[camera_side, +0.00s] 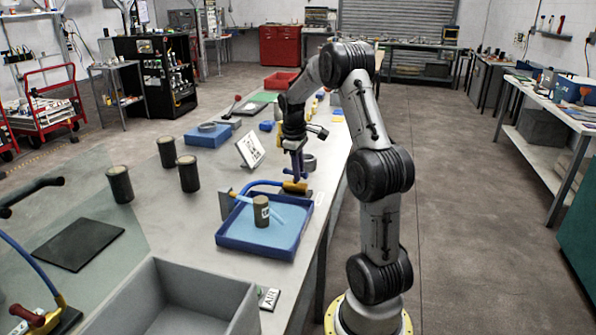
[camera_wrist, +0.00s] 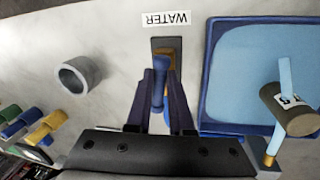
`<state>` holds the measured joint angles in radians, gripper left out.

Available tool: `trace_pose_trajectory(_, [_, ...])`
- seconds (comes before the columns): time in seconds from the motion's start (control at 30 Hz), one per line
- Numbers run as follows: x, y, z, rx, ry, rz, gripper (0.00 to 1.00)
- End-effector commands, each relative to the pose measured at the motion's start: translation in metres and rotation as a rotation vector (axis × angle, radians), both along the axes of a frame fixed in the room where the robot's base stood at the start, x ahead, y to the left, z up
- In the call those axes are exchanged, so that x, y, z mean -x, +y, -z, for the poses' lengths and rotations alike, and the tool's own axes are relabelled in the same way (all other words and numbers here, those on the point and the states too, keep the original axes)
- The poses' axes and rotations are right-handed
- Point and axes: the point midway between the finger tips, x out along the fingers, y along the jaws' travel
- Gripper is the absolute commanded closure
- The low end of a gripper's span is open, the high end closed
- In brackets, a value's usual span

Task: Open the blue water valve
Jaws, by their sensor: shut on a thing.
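The water valve has a yellow body (camera_side: 295,187) and stands on the table beside the blue tray. Its blue handle (camera_wrist: 158,85) shows between my fingers in the wrist view. My gripper (camera_side: 297,172) points down over the valve; in the wrist view my gripper (camera_wrist: 165,85) is shut on the blue handle. The fingers hide part of the valve. A "WATER" label (camera_wrist: 166,19) lies by its dark base. A blue hose (camera_side: 262,183) runs from the valve to a nozzle (camera_wrist: 269,159) at the tray. A light-blue strip like a water stream (camera_wrist: 285,75) extends from the nozzle.
A blue tray (camera_side: 229,240) holds a light-blue surface and a dark labelled can (camera_side: 261,211). Several dark cans (camera_side: 188,174) stand to the left. A grey bin (camera_side: 228,308) and an "AIR" label (camera_side: 269,299) are in front.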

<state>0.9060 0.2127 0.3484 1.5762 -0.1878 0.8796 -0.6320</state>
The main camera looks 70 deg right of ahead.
Motion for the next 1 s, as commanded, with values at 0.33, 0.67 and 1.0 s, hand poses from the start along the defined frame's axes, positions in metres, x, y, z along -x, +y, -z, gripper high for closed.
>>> trace_pose_trajectory(0.33, [0.0005,-0.0024,-0.0022,0.003,-0.002,-0.149,1.00])
trace_pose_trajectory(0.67, [0.0002,-0.0027,-0.0022,0.004,-0.002,-0.181,1.00])
trace_pose_trajectory(1.0, [0.0002,-0.0029,-0.0021,0.004,-0.002,-0.181,0.64])
